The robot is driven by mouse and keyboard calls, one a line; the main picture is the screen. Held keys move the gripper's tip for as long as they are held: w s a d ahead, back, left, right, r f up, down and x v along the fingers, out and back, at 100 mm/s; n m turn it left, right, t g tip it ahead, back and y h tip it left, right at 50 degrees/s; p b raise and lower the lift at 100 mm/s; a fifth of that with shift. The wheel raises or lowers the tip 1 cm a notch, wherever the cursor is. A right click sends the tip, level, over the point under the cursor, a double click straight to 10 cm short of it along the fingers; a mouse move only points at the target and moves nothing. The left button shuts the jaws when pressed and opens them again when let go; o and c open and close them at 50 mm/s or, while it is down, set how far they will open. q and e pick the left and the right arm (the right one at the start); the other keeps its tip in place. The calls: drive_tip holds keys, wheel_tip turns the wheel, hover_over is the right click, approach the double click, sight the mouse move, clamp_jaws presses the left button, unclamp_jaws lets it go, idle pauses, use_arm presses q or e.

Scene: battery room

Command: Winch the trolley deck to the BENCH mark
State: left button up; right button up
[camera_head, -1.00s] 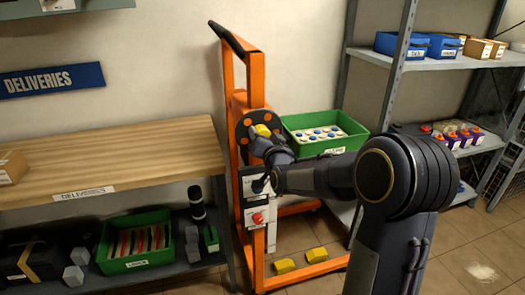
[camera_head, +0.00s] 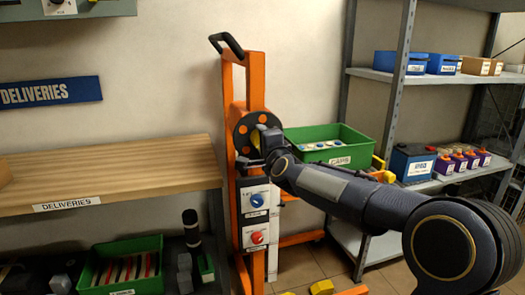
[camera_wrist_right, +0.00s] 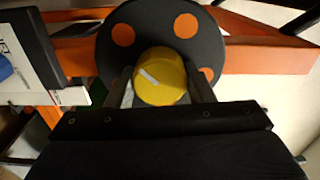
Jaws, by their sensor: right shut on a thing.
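The orange trolley frame (camera_head: 229,95) stands in the middle of the head view with a black handle on top. On its upright is a black winch disc (camera_head: 241,128) with orange dots. It also shows in the right wrist view (camera_wrist_right: 152,22), with a yellow knob (camera_wrist_right: 160,80) in front of it. My right gripper (camera_head: 266,143) is shut on the yellow knob, a finger on either side. In the head view the gripper hides most of the knob. A green crate labelled CAPS (camera_head: 352,157) stands right of the disc. I cannot make out the deck or a BENCH mark. My left gripper is not in view.
A panel with a blue dial (camera_head: 257,199) and a red knob (camera_head: 257,237) sits below the disc. A wooden DELIVERIES bench (camera_head: 110,170) stands close on the left. A grey shelf unit (camera_head: 431,76) with boxes and a battery stands on the right.

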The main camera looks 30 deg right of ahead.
drive_tip(key=m+b, duration=0.2)
drive_tip(key=m, duration=0.3)
drive_tip(key=shift+f+m+b, duration=0.15)
drive_tip(key=shift+m+b, duration=0.15)
drive_tip(key=shift+b, duration=0.1)
drive_tip(key=m+b, duration=0.2)
drive_tip(key=m, duration=0.3)
drive_tip(key=shift+m, duration=0.3)
drive_tip(key=m+b, duration=0.2)
drive_tip(key=m, duration=0.4)
drive_tip(key=m+b, duration=0.1)
drive_tip(key=m, duration=0.4)
drive_tip(key=shift+m, duration=0.4)
drive_tip(key=o, duration=1)
